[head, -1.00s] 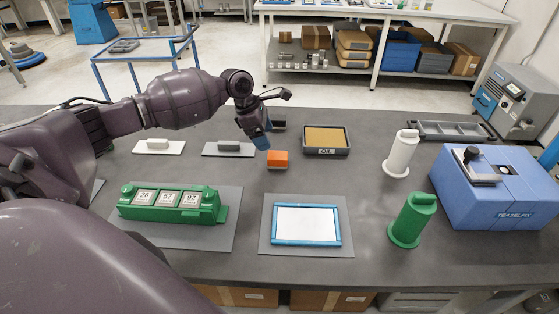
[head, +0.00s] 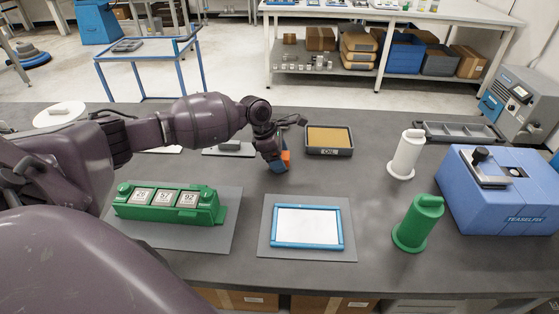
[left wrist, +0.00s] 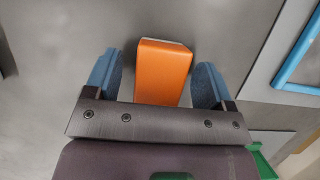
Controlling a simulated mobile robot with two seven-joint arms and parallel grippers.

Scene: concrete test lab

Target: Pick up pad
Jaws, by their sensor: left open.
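A small orange block-shaped pad (head: 287,157) stands on the dark grey table, partly hidden by my left gripper (head: 278,164) in the head view. In the left wrist view the orange pad (left wrist: 162,72) lies between the two blue fingers of my left gripper (left wrist: 158,66). The fingers are open, with a gap on each side of the pad, the left gap looking narrower at the base. A tan surface in a dark tray (head: 329,152) lies just right of the gripper. My right gripper is not in view.
A blue-framed white panel (head: 307,226) lies on a grey mat in front. A green block with number tiles (head: 170,203) is front left. A white cylinder (head: 406,154), a green cylinder (head: 417,223) and a blue machine (head: 510,195) stand to the right.

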